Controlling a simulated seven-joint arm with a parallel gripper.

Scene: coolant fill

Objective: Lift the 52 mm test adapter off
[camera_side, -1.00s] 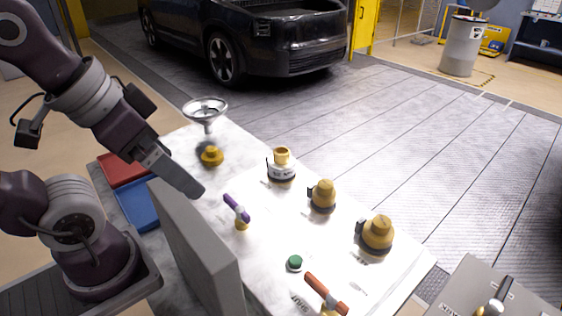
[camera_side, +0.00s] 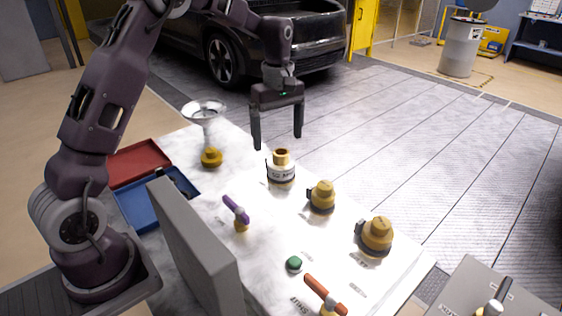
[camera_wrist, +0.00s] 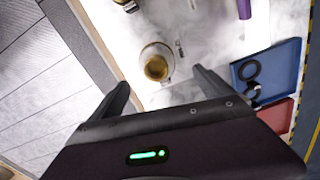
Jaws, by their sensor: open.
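A pale fitting with a brass top (camera_side: 281,157) stands upright on the white bench top; its label is too small to read surely. In the wrist view its round brass opening (camera_wrist: 157,67) shows from above, beyond and between my fingertips. Two brass adapters, a middle one (camera_side: 322,198) and a nearer one (camera_side: 377,236), stand in line with it. I cannot tell from the markings which is the 52 mm one. My gripper (camera_side: 278,143) is open and empty, fingers pointing down, just above the pale fitting and apart from it.
A purple-handled valve (camera_side: 237,210), an orange-handled valve (camera_side: 326,294) and a green cap (camera_side: 294,264) are on the bench. Blue (camera_side: 140,212) and red (camera_side: 135,162) trays lie left; black rings (camera_wrist: 250,78) are in the blue one.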

